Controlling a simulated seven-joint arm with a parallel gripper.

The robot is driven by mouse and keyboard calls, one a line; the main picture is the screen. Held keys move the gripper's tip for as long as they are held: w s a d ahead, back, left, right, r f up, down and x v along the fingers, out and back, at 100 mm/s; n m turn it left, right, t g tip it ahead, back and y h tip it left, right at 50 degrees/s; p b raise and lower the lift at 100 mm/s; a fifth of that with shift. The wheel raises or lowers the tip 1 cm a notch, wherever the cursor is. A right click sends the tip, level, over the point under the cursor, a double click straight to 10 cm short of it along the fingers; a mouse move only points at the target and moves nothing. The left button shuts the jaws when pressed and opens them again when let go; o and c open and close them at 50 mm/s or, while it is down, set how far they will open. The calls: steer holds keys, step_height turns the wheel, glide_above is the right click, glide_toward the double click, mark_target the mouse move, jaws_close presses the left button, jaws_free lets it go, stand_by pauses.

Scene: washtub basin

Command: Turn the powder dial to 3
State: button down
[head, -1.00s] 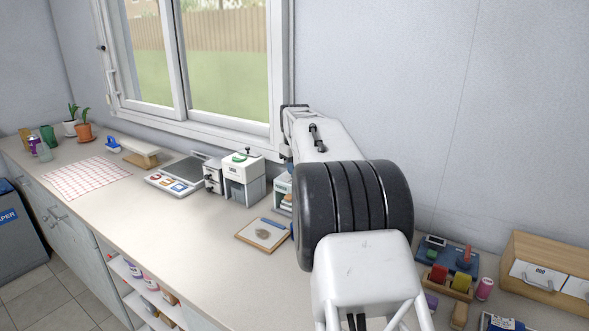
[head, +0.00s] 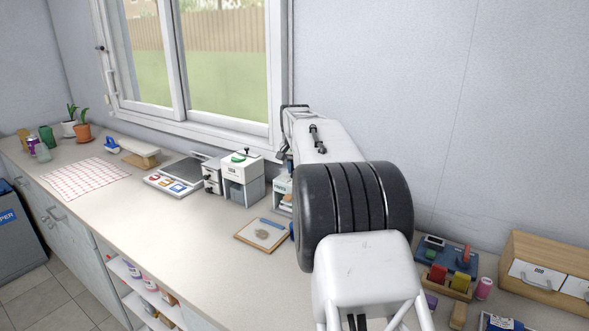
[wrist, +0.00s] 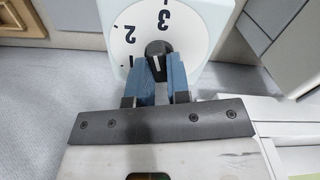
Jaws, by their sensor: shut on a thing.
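My gripper (wrist: 158,68) has blue fingers shut on the knob, one on each side. In the head view my arm hides the gripper and the dial.
In the head view, a small board with a pale disc (head: 248,247) lies on the counter left of my arm. A white-topped box (head: 243,170) and a scale (head: 172,182) stand behind it. Block racks (head: 447,290) and a wooden drawer unit (head: 520,247) are at right.

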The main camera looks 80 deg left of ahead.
steer(key=shift+w+m, duration=0.1)
steer(key=shift+m, duration=1.6)
steer(key=c, duration=1.1)
jaws_free()
steer(key=shift+r, duration=3.9)
